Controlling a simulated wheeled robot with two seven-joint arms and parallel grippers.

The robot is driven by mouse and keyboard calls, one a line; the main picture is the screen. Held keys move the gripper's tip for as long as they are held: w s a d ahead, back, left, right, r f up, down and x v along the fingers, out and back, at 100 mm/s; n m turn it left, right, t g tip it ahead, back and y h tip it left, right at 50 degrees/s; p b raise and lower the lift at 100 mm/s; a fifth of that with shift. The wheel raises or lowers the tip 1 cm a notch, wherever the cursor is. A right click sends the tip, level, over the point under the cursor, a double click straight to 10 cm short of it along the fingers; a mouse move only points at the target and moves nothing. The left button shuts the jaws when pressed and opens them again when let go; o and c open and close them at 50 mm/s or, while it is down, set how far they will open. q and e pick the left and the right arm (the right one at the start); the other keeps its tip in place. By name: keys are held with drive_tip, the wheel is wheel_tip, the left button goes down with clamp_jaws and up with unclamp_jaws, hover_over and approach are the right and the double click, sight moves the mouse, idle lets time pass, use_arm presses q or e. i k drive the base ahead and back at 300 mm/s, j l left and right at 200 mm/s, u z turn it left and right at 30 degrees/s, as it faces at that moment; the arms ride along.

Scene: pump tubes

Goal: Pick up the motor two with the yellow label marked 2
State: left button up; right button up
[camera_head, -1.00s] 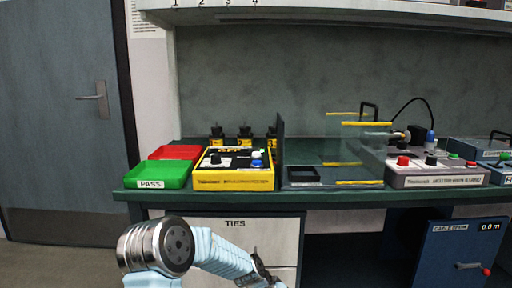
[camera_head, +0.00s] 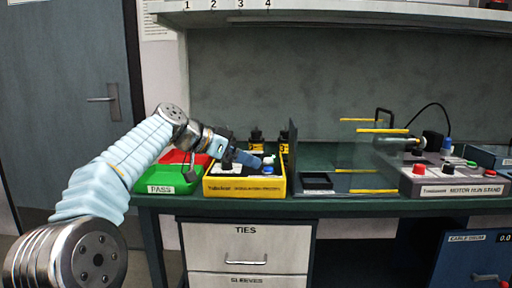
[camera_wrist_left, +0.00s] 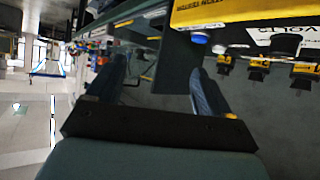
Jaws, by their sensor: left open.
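Several small black motors with yellow labels stand behind the yellow box. In the head view, one motor (camera_head: 256,143) shows just past my left gripper and another (camera_head: 284,145) to its right; their numbers are too small to read. In the left wrist view three show in a row: a near one (camera_wrist_left: 225,62), a middle one (camera_wrist_left: 258,70) and one at the right edge (camera_wrist_left: 302,76). My left gripper (camera_head: 247,158) is over the yellow box, open and empty; its two spread fingers also show in the left wrist view (camera_wrist_left: 155,88). My right gripper is out of view.
The yellow box (camera_head: 245,190) with knobs lies under my left gripper. Green (camera_head: 165,182) and red trays are at its left. A dark upright panel (camera_head: 292,155), a clear guarded fixture and the grey motor run stand (camera_head: 455,188) are to the right.

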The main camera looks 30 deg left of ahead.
sight(257, 142)
drive_tip(key=i+j, duration=1.1)
drive_tip(key=j, duration=0.25)
